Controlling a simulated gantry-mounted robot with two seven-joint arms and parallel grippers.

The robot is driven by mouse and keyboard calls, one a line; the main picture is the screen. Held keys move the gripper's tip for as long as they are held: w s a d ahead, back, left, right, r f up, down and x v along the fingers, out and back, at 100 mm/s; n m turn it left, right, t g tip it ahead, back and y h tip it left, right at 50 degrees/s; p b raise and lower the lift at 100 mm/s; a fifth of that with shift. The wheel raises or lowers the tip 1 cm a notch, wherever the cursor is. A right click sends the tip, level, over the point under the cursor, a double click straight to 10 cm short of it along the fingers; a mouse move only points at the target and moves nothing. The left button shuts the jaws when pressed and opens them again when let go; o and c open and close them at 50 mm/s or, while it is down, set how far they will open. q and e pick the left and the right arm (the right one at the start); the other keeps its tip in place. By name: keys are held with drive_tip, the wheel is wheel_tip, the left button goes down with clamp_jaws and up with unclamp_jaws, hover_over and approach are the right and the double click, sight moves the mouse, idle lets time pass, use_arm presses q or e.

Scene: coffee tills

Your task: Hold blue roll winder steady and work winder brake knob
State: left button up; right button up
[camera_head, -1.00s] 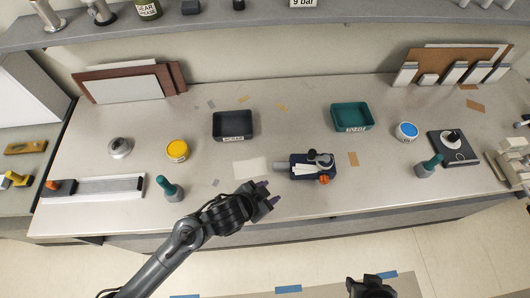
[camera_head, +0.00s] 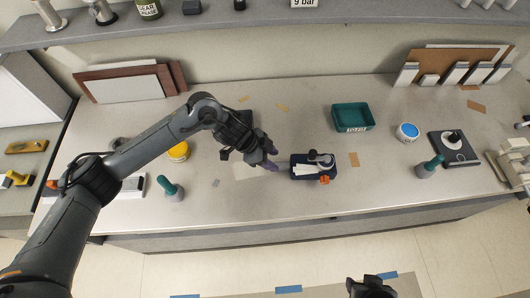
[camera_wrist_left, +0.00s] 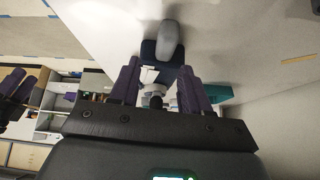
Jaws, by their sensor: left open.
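The blue roll winder (camera_head: 302,172) stands on the bench near its front, right of centre. It has a dark blue base, a white strip, a grey and black top part and an orange knob (camera_head: 324,180) at its front right. My left gripper (camera_head: 271,157) is open just left of the winder, purple fingers pointing toward it and apart from it. In the left wrist view the winder's dark blue base (camera_wrist_left: 178,73) and a grey rounded part (camera_wrist_left: 170,42) show between and beyond the fingers. My right gripper (camera_head: 371,288) shows only partly at the bottom edge; its fingers cannot be made out.
A teal tray (camera_head: 352,118) stands behind the winder. A blue-topped tub (camera_head: 407,131) and a teal-handled tool (camera_head: 430,166) stand to the right. A yellow tub (camera_head: 178,152) and another teal-handled tool (camera_head: 169,188) stand left. My left arm covers part of the dark tray.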

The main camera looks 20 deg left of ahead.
sight(278, 164)
use_arm(q)
drive_tip(key=shift+g, duration=0.3)
drive_tip(key=shift+w+d+f, duration=0.25)
drive_tip(key=shift+d+f, duration=0.1)
drive_tip(key=shift+f, duration=0.65)
drive_tip(key=shift+w+d+f, duration=0.3)
drive_tip(key=shift+f, duration=0.65)
drive_tip(key=shift+w+d+f, duration=0.25)
drive_tip(key=shift+d+f, duration=0.1)
drive_tip(key=shift+f, duration=0.65)
clamp_jaws()
drive_tip(key=shift+f, duration=0.15)
drive_tip(key=shift+o, duration=1.1)
unclamp_jaws()
